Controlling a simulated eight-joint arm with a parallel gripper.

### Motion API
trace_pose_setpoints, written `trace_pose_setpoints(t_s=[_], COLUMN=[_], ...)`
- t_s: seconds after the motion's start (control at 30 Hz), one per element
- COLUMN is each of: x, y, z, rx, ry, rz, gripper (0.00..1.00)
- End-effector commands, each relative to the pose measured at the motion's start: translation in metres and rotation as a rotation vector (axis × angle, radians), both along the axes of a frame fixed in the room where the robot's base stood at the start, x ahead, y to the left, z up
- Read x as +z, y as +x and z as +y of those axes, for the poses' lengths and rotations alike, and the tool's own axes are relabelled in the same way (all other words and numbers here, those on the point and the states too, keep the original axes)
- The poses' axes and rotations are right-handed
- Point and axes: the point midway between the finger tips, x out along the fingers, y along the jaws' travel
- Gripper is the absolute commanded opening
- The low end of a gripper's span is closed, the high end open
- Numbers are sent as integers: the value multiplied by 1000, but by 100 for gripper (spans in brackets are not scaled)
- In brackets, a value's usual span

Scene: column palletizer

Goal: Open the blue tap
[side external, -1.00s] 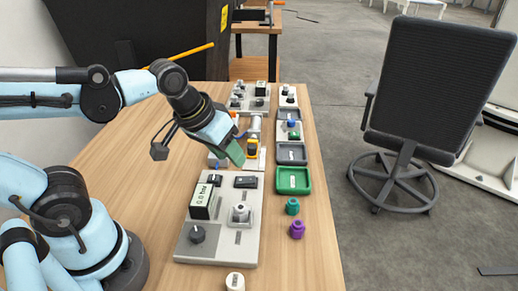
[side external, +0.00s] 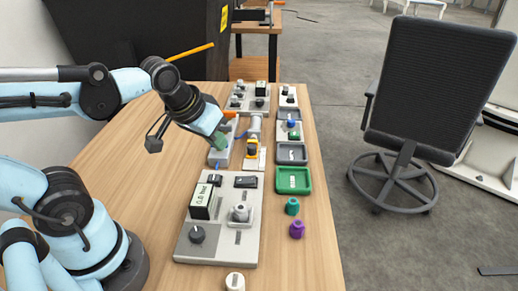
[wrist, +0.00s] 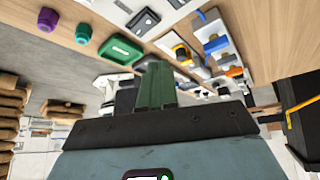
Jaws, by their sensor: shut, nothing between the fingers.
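A blue tap handle (wrist: 216,44) lies across a pale block (wrist: 214,30) in the wrist view. In the side view the pale block (side external: 222,156) stands under my gripper, which hides most of its top and the blue handle. My gripper (side external: 219,141) has green fingers, shut and empty, pointing down over the block. In the wrist view the shut fingers (wrist: 155,88) are in the lower middle, apart from the blue handle in the picture. Whether they touch the block cannot be told.
An orange handle (side external: 230,114) is just behind my gripper. A yellow-and-black part on a pale base (side external: 252,148) stands close to the right. A panel with knobs (side external: 220,215) is in front. A green tray (side external: 293,181) and grey trays line the right edge.

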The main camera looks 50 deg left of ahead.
Motion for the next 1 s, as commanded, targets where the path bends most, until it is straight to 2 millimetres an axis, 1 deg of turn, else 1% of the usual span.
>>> trace_pose_setpoints(t_s=[0.03, 0.2, 0.3, 0.4, 0.5, 0.8, 1.0], x=[2, 6, 8, 9, 9, 9, 0], y=[2, 0, -1, -1, -2, -2, 1], z=[10, 40, 52, 59, 61, 61, 64], rx=[83, 348, 461, 527, 552, 550, 549], ry=[-10, -34, -38, -41, -41, -43, -42], rz=[28, 102, 127, 139, 143, 143, 143], gripper=[0, 0, 0, 0, 0, 0, 0])
